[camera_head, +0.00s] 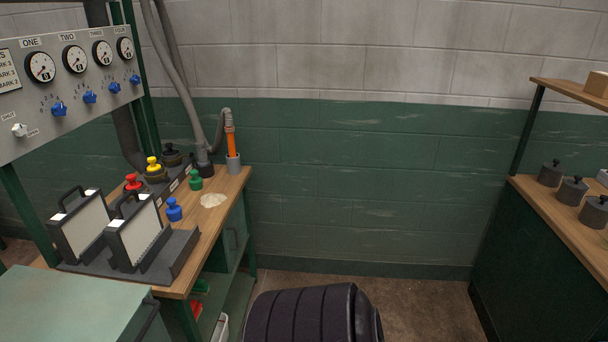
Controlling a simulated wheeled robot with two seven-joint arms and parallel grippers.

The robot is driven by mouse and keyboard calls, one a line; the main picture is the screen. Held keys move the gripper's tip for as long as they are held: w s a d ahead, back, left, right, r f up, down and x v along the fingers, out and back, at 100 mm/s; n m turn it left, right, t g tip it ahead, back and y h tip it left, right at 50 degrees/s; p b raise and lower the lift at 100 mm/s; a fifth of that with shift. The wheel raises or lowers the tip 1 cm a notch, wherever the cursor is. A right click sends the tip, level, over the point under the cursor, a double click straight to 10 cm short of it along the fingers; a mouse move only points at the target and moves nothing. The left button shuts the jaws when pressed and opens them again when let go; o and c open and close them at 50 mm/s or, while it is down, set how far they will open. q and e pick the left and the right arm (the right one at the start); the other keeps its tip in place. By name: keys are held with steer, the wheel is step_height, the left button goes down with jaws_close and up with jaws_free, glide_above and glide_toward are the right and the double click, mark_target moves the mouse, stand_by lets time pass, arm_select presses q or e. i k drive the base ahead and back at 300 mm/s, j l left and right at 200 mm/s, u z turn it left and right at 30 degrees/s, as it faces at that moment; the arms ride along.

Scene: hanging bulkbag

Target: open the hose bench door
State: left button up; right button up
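The hose bench (232,185) stands at the left, with a wooden top and a green frame. A grey hose ending in an orange nozzle (231,143) rises at its far end. Under the top, on its right side, a green panel (236,238) that looks like the bench door is seen at a steep angle. It appears shut, and its handle is too small to make out clearly. Neither of my grippers is in view.
Two framed panels (137,236), coloured knobbed weights and a pale patch (213,200) are on the bench top. A green cabinet top (70,305) is at the lower left. A shelf (565,205) with dark weights stands at the right. Floor between is partly clear.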

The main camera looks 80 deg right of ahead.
mark_target(240, 222)
steer(key=z, duration=2.15)
steer(key=i, duration=0.2)
steer(key=l, duration=0.05)
